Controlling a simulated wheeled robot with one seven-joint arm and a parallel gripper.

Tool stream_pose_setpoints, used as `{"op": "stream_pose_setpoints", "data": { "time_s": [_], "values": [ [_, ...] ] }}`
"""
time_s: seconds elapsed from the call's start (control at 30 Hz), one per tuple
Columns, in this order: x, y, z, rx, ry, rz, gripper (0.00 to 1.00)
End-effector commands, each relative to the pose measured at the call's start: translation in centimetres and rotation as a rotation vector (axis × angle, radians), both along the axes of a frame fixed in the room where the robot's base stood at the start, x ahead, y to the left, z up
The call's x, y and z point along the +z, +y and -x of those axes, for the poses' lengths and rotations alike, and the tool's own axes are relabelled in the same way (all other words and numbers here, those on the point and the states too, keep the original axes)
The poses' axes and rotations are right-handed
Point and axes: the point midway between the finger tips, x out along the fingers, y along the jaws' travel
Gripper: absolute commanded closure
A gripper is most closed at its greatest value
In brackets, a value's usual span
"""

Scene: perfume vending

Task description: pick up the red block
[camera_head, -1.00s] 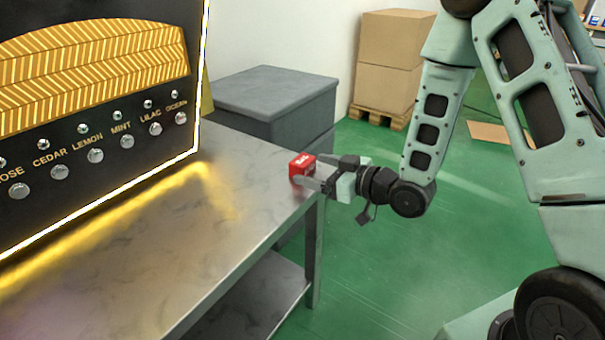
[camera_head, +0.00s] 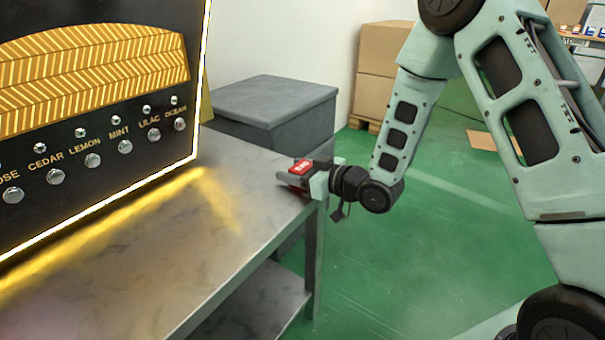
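The small red block (camera_head: 301,167) with white marking sits at the right edge of the metal table (camera_head: 190,250). My gripper (camera_head: 287,168) reaches in from the right at the height of the block. Its fingers lie on the near and far sides of the block, so the block is between them. The near finger hides the block's lower part. I cannot tell whether the fingers touch the block or stand a little apart from it.
A black vending panel (camera_head: 95,120) with labelled knobs and a glowing edge stands on the table at left. A grey bin (camera_head: 275,105) is behind the table. Cardboard boxes (camera_head: 385,65) stand farther back. The table top in front of the panel is clear.

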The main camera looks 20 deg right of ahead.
Motion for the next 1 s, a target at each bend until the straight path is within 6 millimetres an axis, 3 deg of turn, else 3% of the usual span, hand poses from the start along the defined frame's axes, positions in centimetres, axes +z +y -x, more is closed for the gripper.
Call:
{"op": "stream_pose_setpoints", "data": {
  "time_s": [0.07,0.37,0.47,0.8,1.0],
  "values": [
    [0.0,0.0,0.0,0.000,0.000,0.000,0.69],
    [0.3,0.0,0.0,0.000,-0.001,0.000,0.69],
    [1.5,0.0,0.0,0.000,-0.003,0.000,0.69],
    [8.0,0.0,0.0,0.000,-0.004,0.001,0.69],
    [9.9,0.0,0.0,0.000,-0.001,0.000,0.69]
  ]
}}
